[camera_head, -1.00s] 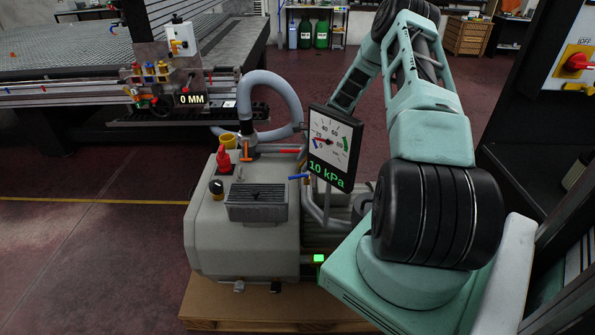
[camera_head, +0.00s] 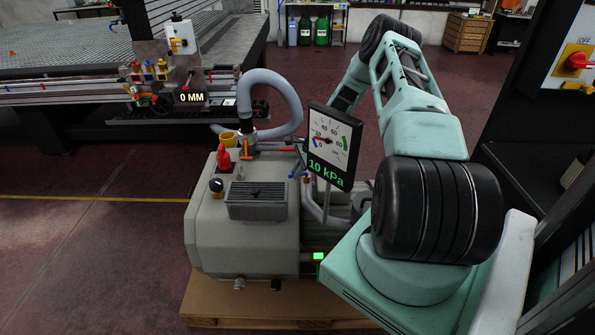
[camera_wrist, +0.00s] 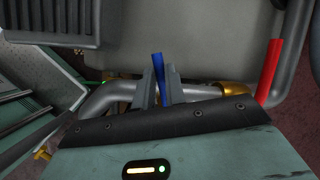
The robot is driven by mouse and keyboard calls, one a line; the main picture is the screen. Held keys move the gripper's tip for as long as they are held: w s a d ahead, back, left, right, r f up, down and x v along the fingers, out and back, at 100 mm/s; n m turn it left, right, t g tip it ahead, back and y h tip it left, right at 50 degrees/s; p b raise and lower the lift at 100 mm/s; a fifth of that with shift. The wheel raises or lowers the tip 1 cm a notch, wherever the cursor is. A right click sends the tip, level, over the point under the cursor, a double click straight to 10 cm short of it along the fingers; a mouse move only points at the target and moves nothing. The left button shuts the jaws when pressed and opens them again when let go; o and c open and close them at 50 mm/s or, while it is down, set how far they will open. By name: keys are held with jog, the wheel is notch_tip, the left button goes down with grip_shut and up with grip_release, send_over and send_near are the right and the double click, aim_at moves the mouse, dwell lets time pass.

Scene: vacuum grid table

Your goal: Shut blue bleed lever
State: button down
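The blue bleed lever (camera_wrist: 158,68) stands between the two fingers of my gripper (camera_wrist: 161,82) in the wrist view. The fingers lie close along both its sides, and its tip sticks out past them. In the head view only a small piece of the blue lever (camera_head: 292,170) shows, left of the gauge panel. The panel and my arm hide most of my gripper there. The gauge panel (camera_head: 330,147) reads 10 kPa.
A red lever (camera_wrist: 269,72) stands to the right in the wrist view, with a brass fitting (camera_wrist: 233,88) beside it. Grey pipes run below the fingers. The grey pump body (camera_head: 250,240) sits on a wooden pallet (camera_head: 262,305). A grey hose (camera_head: 290,100) arches behind.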

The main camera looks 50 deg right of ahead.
jog(key=shift+s+n+b, duration=0.1)
jog(key=shift+n+b, duration=0.2)
jog(key=n+b, duration=0.1)
jog(key=n, duration=0.1)
jog(key=s+n+g+y+b, duration=0.1)
jog(key=n, duration=0.1)
jog(key=s+n+g+b, duration=0.1)
jog(key=n, duration=0.1)
jog(key=shift+f+n+y+b, duration=0.1)
jog(key=shift+n+y+b, duration=0.2)
jog(key=shift+y+b, duration=0.1)
jog(key=n+g, duration=0.1)
jog(key=s+n+g+b, duration=0.1)
jog(key=n, duration=0.1)
jog(key=shift+d, duration=0.15)
jog(key=shift+s+d+n+g+b, duration=0.25)
jog(key=shift+n+g+b, duration=0.15)
jog(key=shift+n, duration=0.6)
jog(key=shift+s+d+n+g+b, duration=0.1)
jog(key=shift+s+n+g+b, duration=0.25)
jog(key=shift+n, duration=0.65)
jog(key=shift+r, duration=0.2)
jog(key=c, duration=1.5)
grip_release()
jog(key=shift+o, duration=0.2)
